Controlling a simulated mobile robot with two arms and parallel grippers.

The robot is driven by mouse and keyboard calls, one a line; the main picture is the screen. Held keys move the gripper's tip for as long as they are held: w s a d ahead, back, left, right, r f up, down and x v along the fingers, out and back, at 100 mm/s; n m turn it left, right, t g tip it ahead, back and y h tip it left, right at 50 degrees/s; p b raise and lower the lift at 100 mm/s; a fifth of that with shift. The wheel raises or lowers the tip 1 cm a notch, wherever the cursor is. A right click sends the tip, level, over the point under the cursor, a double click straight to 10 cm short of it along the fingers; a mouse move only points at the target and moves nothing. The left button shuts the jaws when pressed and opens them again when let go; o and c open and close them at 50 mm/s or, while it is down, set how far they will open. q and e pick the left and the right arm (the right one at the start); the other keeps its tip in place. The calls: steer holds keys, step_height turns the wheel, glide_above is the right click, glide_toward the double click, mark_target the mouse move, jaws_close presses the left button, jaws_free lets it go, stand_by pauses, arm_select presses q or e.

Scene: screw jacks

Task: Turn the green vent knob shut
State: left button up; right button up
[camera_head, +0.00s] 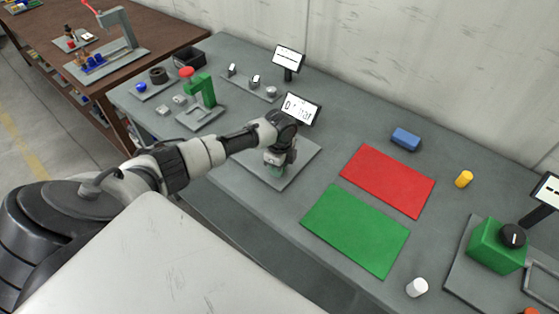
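My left arm reaches in from the left, and my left gripper (277,158) points down over a grey base plate (304,160) on the bench. A small green part (273,169) shows at the fingertips; it may be the green vent knob, but the gripper mostly hides it. I cannot tell whether the fingers are closed on it or only around it. A display (301,108) reading in bar stands just behind the gripper. My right gripper is not in view.
A red mat (388,180) and a green mat (355,231) lie right of the plate. A blue block (406,139), yellow cylinder (464,179) and white cylinder (417,287) stand nearby. A green box (494,247) with a black knob is far right. A green press (203,91) stands left.

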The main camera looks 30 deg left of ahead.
arm_select(q)
steer(key=shift+w+r, duration=0.1)
steer(key=o, duration=0.9)
step_height(320, 180, up, 11)
steer(key=shift+f+b, duration=0.1)
steer(key=shift+b, duration=0.9)
steer(key=shift+d+f, duration=0.1)
